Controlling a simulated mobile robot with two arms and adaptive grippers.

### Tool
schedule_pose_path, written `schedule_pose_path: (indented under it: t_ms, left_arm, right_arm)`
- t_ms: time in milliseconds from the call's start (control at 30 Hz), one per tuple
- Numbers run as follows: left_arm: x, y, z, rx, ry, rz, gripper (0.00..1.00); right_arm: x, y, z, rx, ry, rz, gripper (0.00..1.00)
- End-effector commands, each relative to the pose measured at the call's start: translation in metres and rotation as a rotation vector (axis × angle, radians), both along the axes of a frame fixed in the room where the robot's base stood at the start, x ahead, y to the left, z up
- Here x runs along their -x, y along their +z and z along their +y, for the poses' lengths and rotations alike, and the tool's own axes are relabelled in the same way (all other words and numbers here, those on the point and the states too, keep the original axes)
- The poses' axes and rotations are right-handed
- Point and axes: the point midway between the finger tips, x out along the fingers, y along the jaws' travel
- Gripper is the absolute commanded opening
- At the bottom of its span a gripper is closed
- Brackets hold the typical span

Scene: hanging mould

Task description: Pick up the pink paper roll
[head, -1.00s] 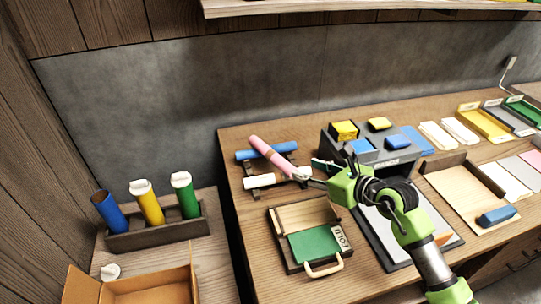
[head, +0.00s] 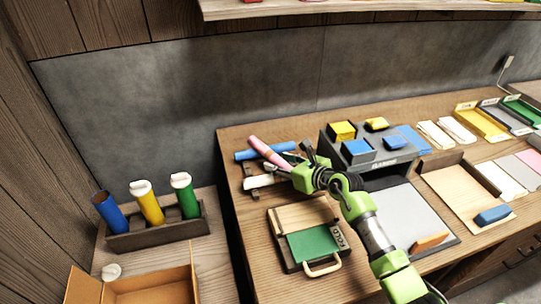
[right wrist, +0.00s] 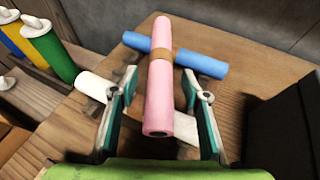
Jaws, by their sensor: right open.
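The pink paper roll (head: 263,149) has a tan band around its middle and lies across a blue roll (head: 252,153) and a white roll (head: 258,182). In the right wrist view the pink roll (right wrist: 159,85) points toward the camera, its near end between the two green-padded fingers. My right gripper (right wrist: 158,100) is open, with a finger on each side of the pink roll and a gap visible on both sides. In the head view my right gripper (head: 295,160) partly covers the roll's near end. My left gripper is not in view.
A dark stand with blue and yellow blocks (head: 360,150) is right of the rolls. A rack (head: 160,232) with blue, yellow and green tubes and an open cardboard box (head: 150,288) are at the left.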

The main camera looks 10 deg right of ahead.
Motion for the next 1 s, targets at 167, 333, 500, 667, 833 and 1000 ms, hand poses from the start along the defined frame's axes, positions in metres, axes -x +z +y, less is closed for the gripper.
schedule_pose_path:
  t_ms: [167, 333, 500, 667, 833, 1000]
  left_arm:
    - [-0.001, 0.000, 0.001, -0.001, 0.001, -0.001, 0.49]
    - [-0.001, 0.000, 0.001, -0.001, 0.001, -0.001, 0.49]
    - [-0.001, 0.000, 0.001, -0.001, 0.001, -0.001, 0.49]
    - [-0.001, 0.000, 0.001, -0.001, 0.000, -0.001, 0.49]
    - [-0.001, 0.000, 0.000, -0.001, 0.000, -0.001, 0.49]
    - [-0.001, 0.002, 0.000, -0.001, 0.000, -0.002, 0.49]
  right_arm:
    - [-0.002, -0.001, 0.001, 0.000, 0.000, 0.000, 0.43]
    - [-0.002, -0.001, 0.001, 0.000, 0.000, 0.000, 0.25]
    - [-0.002, -0.001, 0.001, 0.000, 0.000, 0.000, 0.03]
    - [-0.002, -0.001, 0.000, 0.000, -0.001, 0.000, 0.00]
    - [-0.002, 0.003, 0.001, 0.000, 0.000, -0.001, 0.00]
    - [-0.003, 0.018, 0.001, 0.000, 0.001, -0.003, 0.00]
